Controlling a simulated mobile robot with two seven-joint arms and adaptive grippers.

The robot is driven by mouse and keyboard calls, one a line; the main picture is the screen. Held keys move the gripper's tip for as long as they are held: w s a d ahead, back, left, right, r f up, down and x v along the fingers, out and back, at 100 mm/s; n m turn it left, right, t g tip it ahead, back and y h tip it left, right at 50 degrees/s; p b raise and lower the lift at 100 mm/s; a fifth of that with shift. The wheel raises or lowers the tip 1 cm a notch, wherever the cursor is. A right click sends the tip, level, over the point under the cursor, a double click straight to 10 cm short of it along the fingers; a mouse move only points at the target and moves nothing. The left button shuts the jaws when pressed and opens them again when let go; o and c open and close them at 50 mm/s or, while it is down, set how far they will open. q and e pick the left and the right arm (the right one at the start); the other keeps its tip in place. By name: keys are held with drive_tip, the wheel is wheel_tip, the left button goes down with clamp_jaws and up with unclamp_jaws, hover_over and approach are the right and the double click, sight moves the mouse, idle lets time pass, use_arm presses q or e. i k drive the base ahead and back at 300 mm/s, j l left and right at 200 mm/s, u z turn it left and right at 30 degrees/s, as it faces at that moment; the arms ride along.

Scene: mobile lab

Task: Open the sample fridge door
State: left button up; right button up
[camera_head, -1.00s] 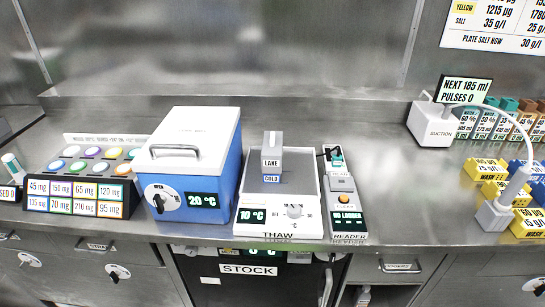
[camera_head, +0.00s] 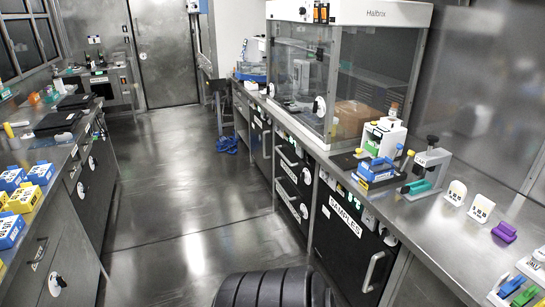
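The sample fridge (camera_head: 337,237) is built in under the right-hand counter. Its dark front carries a white SAMPLES label (camera_head: 345,215) and a vertical silver handle (camera_head: 373,271) near its right edge. The door looks shut, flush with the cabinet line. A small round white dial with a dark knob (camera_head: 388,236) sits above the handle. Neither of my grippers shows in the head view.
Drawers (camera_head: 290,180) line the right cabinets beyond the fridge. A glass-fronted hood (camera_head: 350,75) and small lab devices stand on the right counter (camera_head: 440,225). A left counter (camera_head: 58,165) runs opposite. The grey aisle floor (camera_head: 190,180) between them is mostly clear.

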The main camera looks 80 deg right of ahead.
sight(362, 265)
drive_tip(key=z, duration=3.35)
